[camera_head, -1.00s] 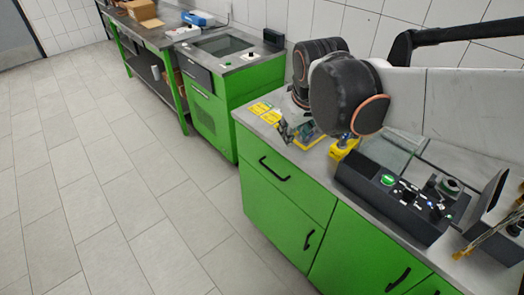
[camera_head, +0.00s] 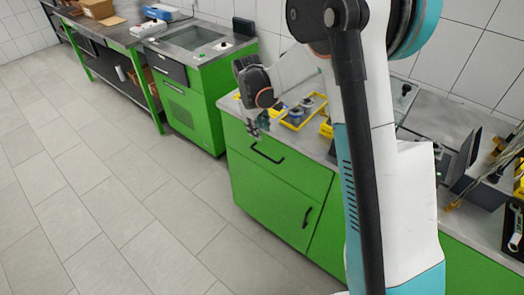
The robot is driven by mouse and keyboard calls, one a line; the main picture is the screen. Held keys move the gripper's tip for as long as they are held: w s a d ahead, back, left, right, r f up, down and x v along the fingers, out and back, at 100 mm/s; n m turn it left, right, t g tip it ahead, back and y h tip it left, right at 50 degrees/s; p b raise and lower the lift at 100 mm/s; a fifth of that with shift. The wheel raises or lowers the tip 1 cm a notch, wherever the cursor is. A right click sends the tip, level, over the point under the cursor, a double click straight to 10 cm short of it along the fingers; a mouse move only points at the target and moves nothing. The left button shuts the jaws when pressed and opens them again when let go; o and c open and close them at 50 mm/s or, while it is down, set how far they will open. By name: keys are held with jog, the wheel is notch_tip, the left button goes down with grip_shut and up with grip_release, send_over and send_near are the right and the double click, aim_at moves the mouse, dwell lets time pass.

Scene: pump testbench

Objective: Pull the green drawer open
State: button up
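The green drawer (camera_head: 302,175) is at the top left of the near green cabinet, under the grey worktop. Its front looks flush with the cabinet. Its black bar handle (camera_head: 266,154) runs along the upper part of the front. My gripper (camera_head: 255,131) is small in the picture, at the worktop's front edge just above and slightly left of the handle. It points down and looks apart from the handle. Its fingers are too small to tell whether they are open or shut.
A yellow tray (camera_head: 312,113) with grey parts stands on the worktop behind my gripper. A green door with a black handle (camera_head: 307,217) is below the drawer. My arm hides the cabinet's middle. The tiled floor (camera_head: 190,215) in front is clear.

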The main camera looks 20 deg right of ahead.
aim_at(263, 155)
jog(key=f+b, duration=0.1)
jog(key=f, duration=0.3)
jog(key=w+d+f+b, duration=0.1)
jog(key=f+b, duration=0.1)
jog(key=f, duration=0.3)
jog(key=d+f+b, duration=0.1)
jog(key=f, duration=0.4)
jog(key=shift+w, duration=0.3)
grip_shut()
